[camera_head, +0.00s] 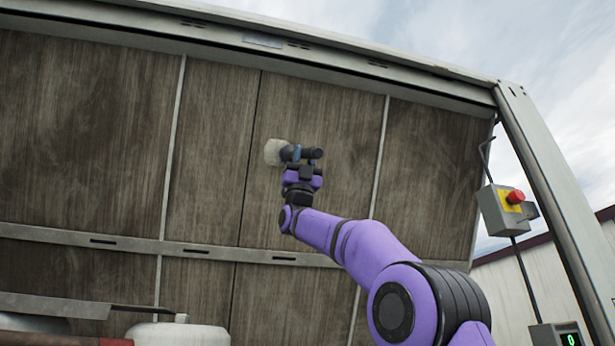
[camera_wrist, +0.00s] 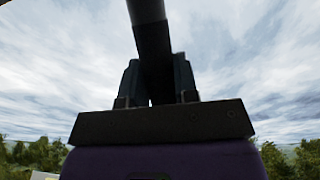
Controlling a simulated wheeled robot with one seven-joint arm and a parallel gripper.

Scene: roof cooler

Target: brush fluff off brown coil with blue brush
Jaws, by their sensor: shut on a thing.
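The brown coil (camera_head: 215,110) is a large upright face of brown, finely streaked panels split by pale vertical strips, filling most of the head view. My gripper (camera_head: 299,168) is in front of its middle, shut on the brush (camera_head: 290,153). The brush has a dark handle, a bluish collar and a pale, bushy head pointing left. I cannot tell whether the head touches the coil. In the wrist view my gripper (camera_wrist: 156,85) has a finger on each side of the dark handle (camera_wrist: 149,35); the brush head is out of that view. Dull, paler smudges show on the panels.
A grey metal frame post (camera_head: 550,165) and a control box with a red button (camera_head: 515,197) stand at the right. A pale horizontal rail (camera_head: 90,238) crosses the coil. A white rounded vessel (camera_head: 180,334) is at the bottom left.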

